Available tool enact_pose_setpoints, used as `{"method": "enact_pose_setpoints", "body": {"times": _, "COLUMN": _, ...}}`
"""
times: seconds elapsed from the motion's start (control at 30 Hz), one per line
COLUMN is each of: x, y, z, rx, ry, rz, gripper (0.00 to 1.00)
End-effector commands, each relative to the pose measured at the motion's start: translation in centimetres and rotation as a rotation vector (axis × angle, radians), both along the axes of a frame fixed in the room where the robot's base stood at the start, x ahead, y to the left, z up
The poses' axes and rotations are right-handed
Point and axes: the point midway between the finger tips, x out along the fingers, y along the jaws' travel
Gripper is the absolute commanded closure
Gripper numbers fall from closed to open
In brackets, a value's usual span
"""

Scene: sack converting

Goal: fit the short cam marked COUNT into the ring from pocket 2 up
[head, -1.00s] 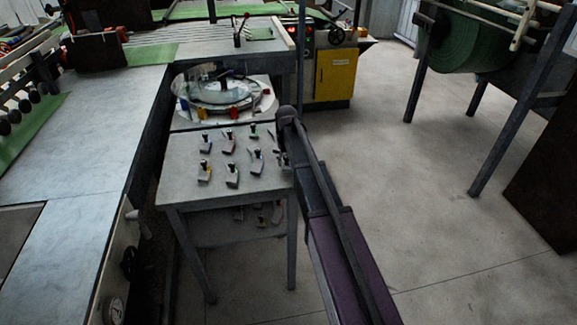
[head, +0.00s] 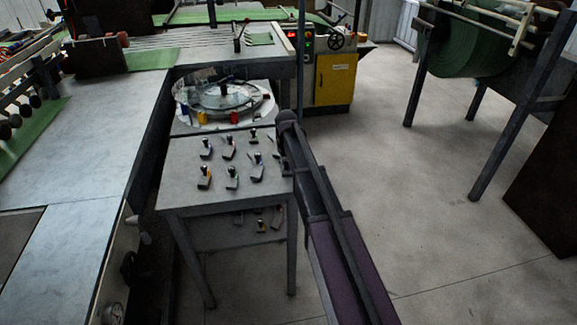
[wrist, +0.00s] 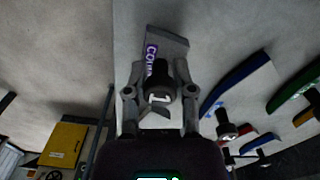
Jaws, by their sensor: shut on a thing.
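In the wrist view my gripper (wrist: 160,92) is shut on the black knob of a grey cam with a purple label (wrist: 151,62). The label reads "COU", with the rest hidden or cut off. The cam is over the grey table; I cannot tell whether it touches the top. In the head view my gripper is mostly hidden behind my arm, at the table's right edge. The round ring unit (head: 225,103) stands behind the table, with coloured blocks around its rim and a clear disc over it.
Several other knobbed cams stand on the small table (head: 180,190), including a blue-edged one (wrist: 237,82) and a green-edged one (wrist: 298,88) beside my gripper in the wrist view. A yellow cabinet (head: 334,80) stands behind at the right. The floor right of the table is clear.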

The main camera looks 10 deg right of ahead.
Motion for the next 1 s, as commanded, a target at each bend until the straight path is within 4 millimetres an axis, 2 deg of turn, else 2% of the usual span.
{"method": "enact_pose_setpoints", "body": {"times": 0.47, "x": 0.0, "y": 0.0, "z": 3.7, "rx": 0.000, "ry": 0.000, "rz": 0.000, "gripper": 1.00}}
{"method": "enact_pose_setpoints", "body": {"times": 0.8, "x": -8.2, "y": 0.5, "z": 4.1, "rx": 0.000, "ry": 0.000, "rz": -0.001, "gripper": 1.00}}
{"method": "enact_pose_setpoints", "body": {"times": 1.0, "x": -12.2, "y": 0.7, "z": 4.4, "rx": 0.000, "ry": 0.000, "rz": -0.001, "gripper": 1.00}}
